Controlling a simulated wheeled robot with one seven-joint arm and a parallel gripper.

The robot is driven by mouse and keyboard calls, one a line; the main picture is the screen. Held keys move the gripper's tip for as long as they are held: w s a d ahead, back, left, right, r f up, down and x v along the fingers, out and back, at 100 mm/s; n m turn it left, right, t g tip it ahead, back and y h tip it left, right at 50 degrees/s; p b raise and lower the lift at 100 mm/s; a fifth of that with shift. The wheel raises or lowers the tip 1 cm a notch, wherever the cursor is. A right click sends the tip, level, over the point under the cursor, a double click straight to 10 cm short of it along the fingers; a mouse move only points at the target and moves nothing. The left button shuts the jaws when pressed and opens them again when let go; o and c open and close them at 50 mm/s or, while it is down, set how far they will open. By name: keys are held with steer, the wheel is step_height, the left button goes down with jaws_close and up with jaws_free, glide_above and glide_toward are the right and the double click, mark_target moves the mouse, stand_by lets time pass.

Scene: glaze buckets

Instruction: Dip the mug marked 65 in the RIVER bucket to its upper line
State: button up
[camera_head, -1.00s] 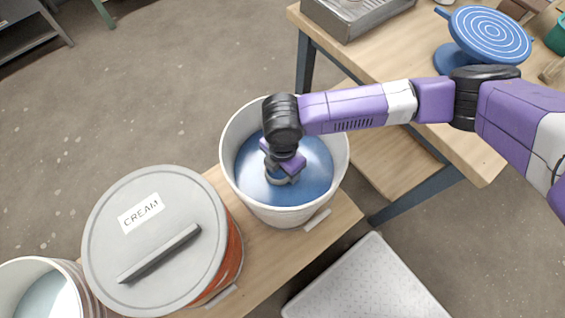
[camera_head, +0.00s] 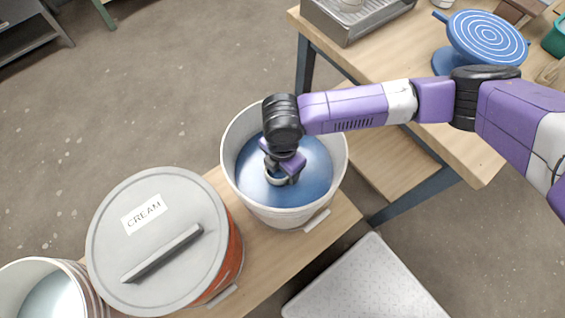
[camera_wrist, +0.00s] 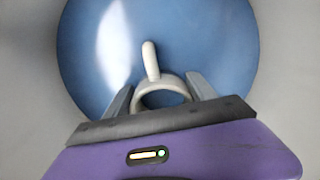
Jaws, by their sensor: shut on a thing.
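A white bucket (camera_head: 235,150) of blue glaze (camera_head: 309,160) stands on the low wooden bench; I see no name on it from here. My gripper (camera_head: 284,176) points down inside the bucket and is shut on a pale mug (camera_head: 273,179). The wrist view shows the mug's rim and its handle (camera_wrist: 150,62) between my two fingers (camera_wrist: 160,97), over the blue glaze (camera_wrist: 215,45). The mug's lower part is hidden, and I cannot tell how deep it sits in the glaze. Its number and lines do not show.
A lidded bucket labelled CREAM (camera_head: 150,265) stands to the left, with an open bucket of pale liquid (camera_head: 52,300) beyond it. A worktable (camera_head: 440,120) at the right holds a blue banding wheel (camera_head: 488,38) and a metal tray (camera_head: 350,22).

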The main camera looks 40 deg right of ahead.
step_height(320, 180, up, 7)
steer(key=p, duration=0.6)
steer(key=shift+r, duration=0.2)
steer(key=shift+r, duration=0.1)
stand_by(1.4)
step_height(320, 180, up, 15)
steer(key=p, duration=1.3)
